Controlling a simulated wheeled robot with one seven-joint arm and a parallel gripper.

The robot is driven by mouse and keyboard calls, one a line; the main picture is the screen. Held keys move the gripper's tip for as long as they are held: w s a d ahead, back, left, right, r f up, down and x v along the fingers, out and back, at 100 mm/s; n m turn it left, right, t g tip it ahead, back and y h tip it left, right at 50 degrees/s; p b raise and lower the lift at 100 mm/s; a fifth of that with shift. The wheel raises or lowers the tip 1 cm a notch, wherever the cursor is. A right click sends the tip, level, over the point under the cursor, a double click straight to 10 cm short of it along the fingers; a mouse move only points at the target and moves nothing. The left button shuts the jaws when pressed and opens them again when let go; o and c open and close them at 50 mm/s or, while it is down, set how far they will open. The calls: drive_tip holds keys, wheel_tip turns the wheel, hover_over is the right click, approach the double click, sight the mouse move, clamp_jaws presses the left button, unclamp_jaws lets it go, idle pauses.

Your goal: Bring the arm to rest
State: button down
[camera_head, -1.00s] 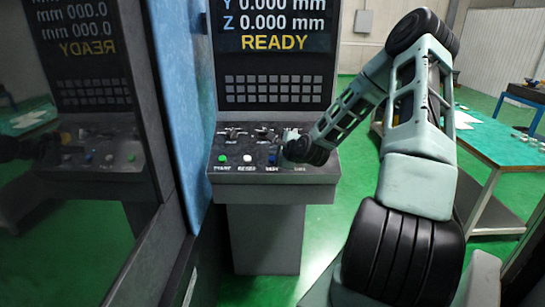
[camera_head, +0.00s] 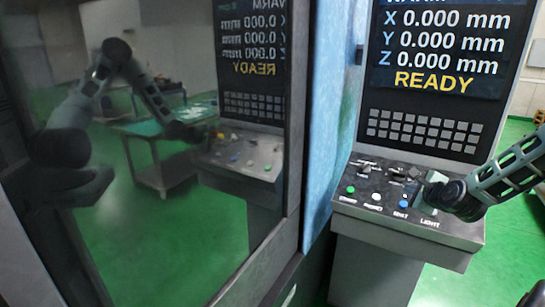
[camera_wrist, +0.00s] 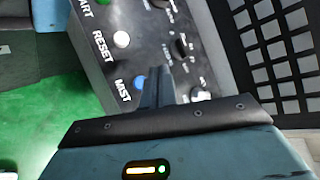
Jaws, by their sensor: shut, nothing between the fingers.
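My gripper (camera_head: 424,203) is at the right part of the control panel (camera_head: 455,235), by the LIGHT label. In the wrist view its fingers (camera_wrist: 158,85) are together with nothing between them, just beside the blue MIST button (camera_wrist: 138,82). I cannot tell whether the fingertips touch the panel. My arm reaches in from the right edge of the head view.
A green button (camera_head: 350,189) and a white button (camera_head: 376,196) sit left of the blue one. Small knobs (camera_head: 398,172) stand behind them. The screen (camera_head: 435,45) reads READY. A dark glass door (camera_head: 150,240) at left reflects my arm and a table.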

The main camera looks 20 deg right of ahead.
drive_tip(key=a+f+n+g+y+b, duration=0.25)
drive_tip(key=a+n, duration=0.45)
drive_tip(key=a, duration=0.6)
drive_tip(key=a+f+n+g+y+b, duration=0.25)
drive_tip(key=a+n, duration=0.35)
drive_tip(key=a, duration=0.7)
drive_tip(key=s+a+n+g+y+b, duration=0.1)
drive_tip(key=s+a+n+g, duration=0.1)
drive_tip(key=s+a+n, duration=0.4)
drive_tip(key=s+a+n+g+b, duration=0.2)
drive_tip(key=s+a+n, duration=0.15)
drive_tip(key=a, duration=0.45)
drive_tip(key=s+a+n+g+b, duration=0.1)
drive_tip(key=s+a+n, duration=0.1)
drive_tip(key=s+n, duration=0.2)
drive_tip(key=s+a+n+g+h+b, duration=0.1)
drive_tip(key=s+a+n, duration=0.2)
drive_tip(key=s, duration=0.5)
drive_tip(key=s+a+n+g+b, duration=0.1)
drive_tip(key=s+a+n, duration=0.2)
drive_tip(key=s+n, duration=0.2)
drive_tip(key=shift+s+r+g+b, duration=0.25)
drive_tip(key=shift+s+g+b, duration=0.05)
drive_tip(key=shift+s, duration=0.75)
